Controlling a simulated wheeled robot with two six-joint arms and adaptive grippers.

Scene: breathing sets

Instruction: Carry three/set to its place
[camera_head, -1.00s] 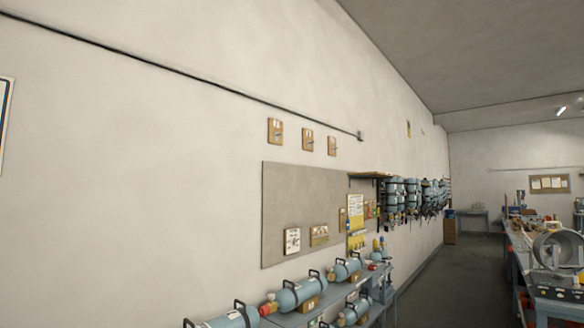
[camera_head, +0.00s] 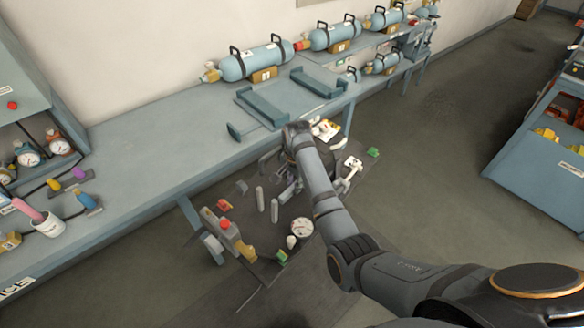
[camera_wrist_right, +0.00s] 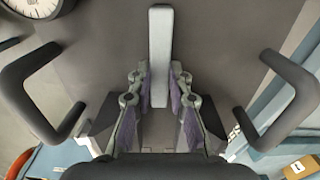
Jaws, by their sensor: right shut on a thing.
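The set (camera_head: 268,235) hangs low in front of the bench in the head view. It is a dark plate bearing a round gauge (camera_head: 300,227), pale upright bars, a yellow valve and red and green knobs. My right arm reaches over it from the lower right and hides part of it. My right gripper (camera_wrist_right: 159,88) is shut on a pale grey bar (camera_wrist_right: 160,45) in the right wrist view, with a black handle loop on each side. In the head view its fingers are mostly hidden. My left gripper is not in view.
An empty cradle with two blue-grey rails (camera_head: 318,81) sits on the bench (camera_head: 150,140), just behind the set. Blue cylinders (camera_head: 255,62) on stands line the bench's back. Gauges and a cup (camera_head: 48,224) are at left. Another bench (camera_head: 535,150) stands at right, across open floor.

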